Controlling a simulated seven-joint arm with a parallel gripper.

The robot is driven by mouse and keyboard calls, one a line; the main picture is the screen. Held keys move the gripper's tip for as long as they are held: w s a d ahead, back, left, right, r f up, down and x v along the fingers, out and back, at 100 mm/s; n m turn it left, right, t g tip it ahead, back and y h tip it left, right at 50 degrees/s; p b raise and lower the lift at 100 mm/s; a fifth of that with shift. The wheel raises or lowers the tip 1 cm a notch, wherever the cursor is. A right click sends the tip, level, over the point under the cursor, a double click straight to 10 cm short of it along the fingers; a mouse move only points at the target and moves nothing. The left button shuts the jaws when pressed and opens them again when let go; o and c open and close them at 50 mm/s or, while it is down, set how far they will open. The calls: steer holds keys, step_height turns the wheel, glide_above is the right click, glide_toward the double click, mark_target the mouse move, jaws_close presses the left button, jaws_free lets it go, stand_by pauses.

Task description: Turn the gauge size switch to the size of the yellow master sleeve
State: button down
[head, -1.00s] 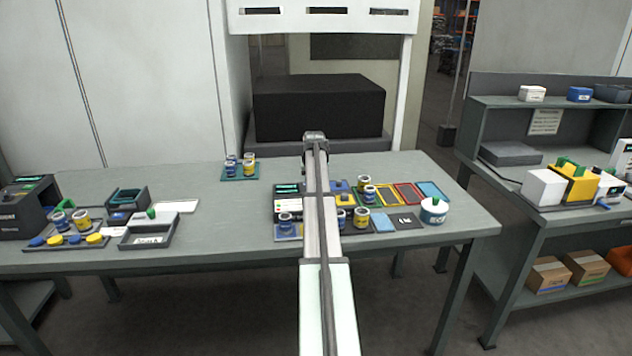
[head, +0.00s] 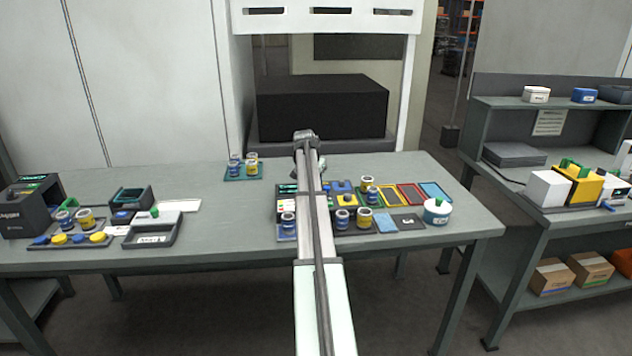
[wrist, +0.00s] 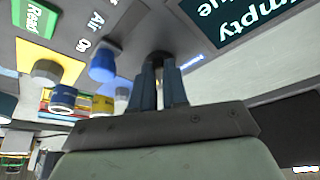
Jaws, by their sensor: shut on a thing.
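In the wrist view my gripper (wrist: 158,82) is shut on a dark round knob (wrist: 157,60) on the grey panel. I take the knob for the gauge size switch; its pointer and size marks are hidden. In the head view my arm covers the knob and my fingers. Yellow-banded sleeves stand in the right-hand fixture (head: 364,215), on the back rack (head: 252,165) and on the left tray (head: 85,218). I cannot tell which one is the master.
Close to my fingers are a blue knob (wrist: 103,65) by the "Air On" label and a grey button (wrist: 45,72) on a yellow plate. A dark display (wrist: 245,18) reads "Empty". Coloured frames (head: 410,193) and a white tub (head: 436,212) lie to the right.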

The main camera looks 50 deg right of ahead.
steer(key=c, duration=1.1)
jaws_free()
steer(key=shift+c, duration=0.2)
steer(key=w+v, duration=0.1)
steer(key=v, duration=1.2)
steer(key=shift+s+r, duration=0.45)
steer(key=shift+w+a, duration=0.1)
